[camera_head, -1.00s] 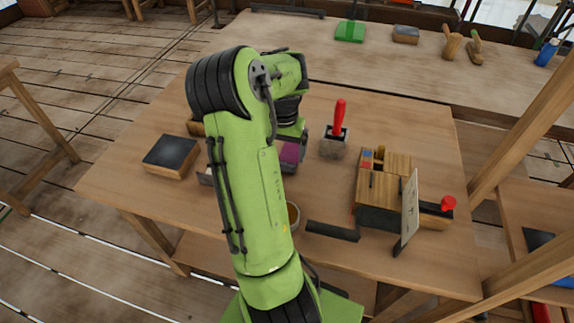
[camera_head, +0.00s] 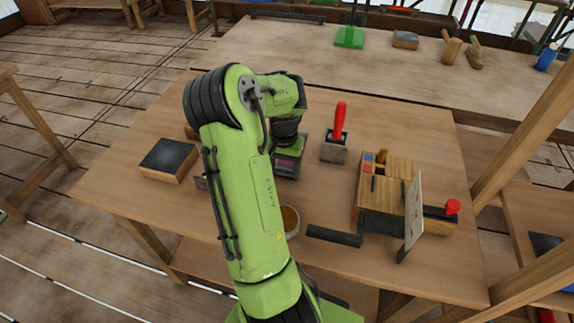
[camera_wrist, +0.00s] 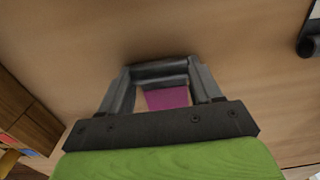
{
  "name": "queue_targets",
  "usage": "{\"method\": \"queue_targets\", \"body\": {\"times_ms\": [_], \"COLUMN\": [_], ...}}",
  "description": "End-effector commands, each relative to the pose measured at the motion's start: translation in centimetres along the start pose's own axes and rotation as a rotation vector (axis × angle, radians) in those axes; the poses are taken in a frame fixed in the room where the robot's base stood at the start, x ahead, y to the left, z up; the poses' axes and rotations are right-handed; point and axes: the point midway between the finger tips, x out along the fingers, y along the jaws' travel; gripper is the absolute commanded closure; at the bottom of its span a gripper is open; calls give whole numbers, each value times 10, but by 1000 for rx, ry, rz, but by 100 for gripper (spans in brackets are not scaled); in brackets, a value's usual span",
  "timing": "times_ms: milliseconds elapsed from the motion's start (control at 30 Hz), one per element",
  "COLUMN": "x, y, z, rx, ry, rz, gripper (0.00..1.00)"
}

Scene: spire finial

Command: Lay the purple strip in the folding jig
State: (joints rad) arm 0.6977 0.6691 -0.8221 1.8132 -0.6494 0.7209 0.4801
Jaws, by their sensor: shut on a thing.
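My gripper (camera_wrist: 165,85) is shut on the purple strip (camera_wrist: 167,98), which shows between the fingers in the wrist view. In the head view the purple strip (camera_head: 287,166) is a small patch at my gripper (camera_head: 286,172), over the middle of the table. My arm hides part of this area. A wooden device with a black arm and a red knob, which looks like the folding jig (camera_head: 385,190), stands to the right, well apart from the gripper. Part of a wooden block shows at the left of the wrist view (camera_wrist: 22,108).
A pale upright card (camera_head: 412,215) stands in front of the jig. A black bar (camera_head: 334,236) and a round bowl (camera_head: 290,218) lie nearer. A dark-topped block (camera_head: 168,158) is left.

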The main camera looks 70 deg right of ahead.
Motion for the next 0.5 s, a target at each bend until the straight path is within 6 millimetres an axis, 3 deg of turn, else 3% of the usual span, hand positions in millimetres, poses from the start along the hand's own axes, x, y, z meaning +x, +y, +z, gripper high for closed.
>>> {"method": "queue_targets", "body": {"times_ms": [100,267,367,500], "x": [0,-3,-18,-57], "y": [0,0,0,-1], "z": [0,0,-1,-1], "rx": [0,0,-1,-2], "ry": [1,2,5,6], "rz": [0,-1,-2,-4], "gripper": [85,85,85,85]}}
